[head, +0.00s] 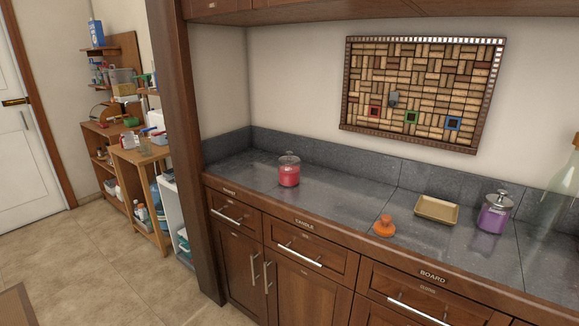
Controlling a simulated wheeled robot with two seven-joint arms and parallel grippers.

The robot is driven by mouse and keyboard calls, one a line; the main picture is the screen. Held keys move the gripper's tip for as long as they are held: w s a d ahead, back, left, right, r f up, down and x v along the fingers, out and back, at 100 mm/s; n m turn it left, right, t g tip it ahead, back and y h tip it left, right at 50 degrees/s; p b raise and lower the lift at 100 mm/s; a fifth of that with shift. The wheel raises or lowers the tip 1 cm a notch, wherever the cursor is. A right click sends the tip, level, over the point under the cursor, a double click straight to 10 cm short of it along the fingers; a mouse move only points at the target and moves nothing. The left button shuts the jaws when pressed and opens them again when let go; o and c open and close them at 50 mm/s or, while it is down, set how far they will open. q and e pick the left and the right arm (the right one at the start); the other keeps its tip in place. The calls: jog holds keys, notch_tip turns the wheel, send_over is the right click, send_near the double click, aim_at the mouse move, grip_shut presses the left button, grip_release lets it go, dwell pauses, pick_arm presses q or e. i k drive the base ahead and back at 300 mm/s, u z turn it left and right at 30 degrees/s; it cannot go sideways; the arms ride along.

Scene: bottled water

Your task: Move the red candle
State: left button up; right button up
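The red candle (289,172) is a red jar with a clear lid and knob. It stands upright on the dark grey tiled counter (335,200), towards its left part. Nothing touches it. Neither of my grippers shows in the head view.
An orange knobbed object (384,226), a tan tray (437,209) and a purple jar (495,212) stand right on the counter. A large glass bottle (561,190) is at the right edge. A wooden post (185,150) borders the left. The counter around the candle is clear.

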aim_at(288, 176)
jog(key=k, duration=0.65)
jog(key=u, duration=0.55)
jog(key=i, duration=0.8)
jog(key=u, duration=0.55)
jog(key=i, duration=1.4)
jog(key=z, duration=0.45)
